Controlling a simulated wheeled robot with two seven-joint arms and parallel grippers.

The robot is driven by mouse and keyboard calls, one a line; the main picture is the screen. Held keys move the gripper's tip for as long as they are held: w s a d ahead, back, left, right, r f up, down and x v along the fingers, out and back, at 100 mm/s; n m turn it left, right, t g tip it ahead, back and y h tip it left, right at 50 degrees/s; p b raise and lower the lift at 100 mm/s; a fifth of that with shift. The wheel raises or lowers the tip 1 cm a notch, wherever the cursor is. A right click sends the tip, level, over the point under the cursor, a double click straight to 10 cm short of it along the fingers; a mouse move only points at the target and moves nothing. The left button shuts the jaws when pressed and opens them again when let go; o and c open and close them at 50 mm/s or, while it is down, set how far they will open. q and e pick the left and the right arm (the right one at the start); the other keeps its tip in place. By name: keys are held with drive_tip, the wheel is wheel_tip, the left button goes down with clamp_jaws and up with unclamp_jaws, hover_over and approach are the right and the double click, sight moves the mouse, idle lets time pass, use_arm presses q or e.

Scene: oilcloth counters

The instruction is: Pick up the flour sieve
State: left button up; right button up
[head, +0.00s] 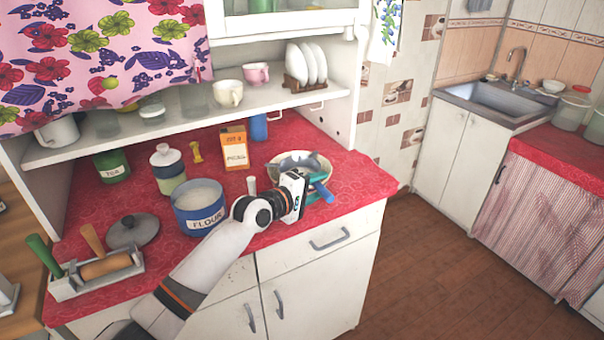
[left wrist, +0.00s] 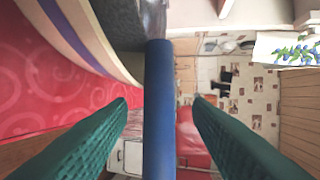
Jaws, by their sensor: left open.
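The flour sieve shows as a grey metal part (head: 307,163) in a pale bowl (head: 284,157), with a blue handle (head: 324,192) sticking out over the rim towards the front of the counter. My left gripper (head: 318,188) is at this handle, its green fingers open. In the left wrist view the blue handle (left wrist: 159,120) runs between the two fingers (left wrist: 160,110), with a gap visible on each side. The bowl's striped side fills the upper left there. My gripper and wrist hide part of the bowl and sieve in the head view. My right gripper is not in view.
Left of my arm stand a blue flour pot (head: 199,208), a lidded jar (head: 168,170), an orange box (head: 235,148) and a rolling-pin rack (head: 97,272). A shelf (head: 190,122) with cups overhangs the back. The red counter (head: 362,178) is clear right of the bowl.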

use_arm(q)
drive_tip(key=shift+w+d+f, duration=0.2)
drive_tip(key=shift+w+d, duration=0.2)
drive_tip(key=shift+w, duration=0.1)
drive_tip(key=shift+c, duration=0.6)
clamp_jaws()
wheel_tip(320, 180, up, 10)
drive_tip(key=shift+r, duration=0.1)
drive_tip(key=shift+f+b, duration=0.25)
drive_tip(key=shift+b, duration=0.05)
drive_tip(key=shift+f+b, duration=0.5)
drive_tip(key=shift+f, duration=1.4)
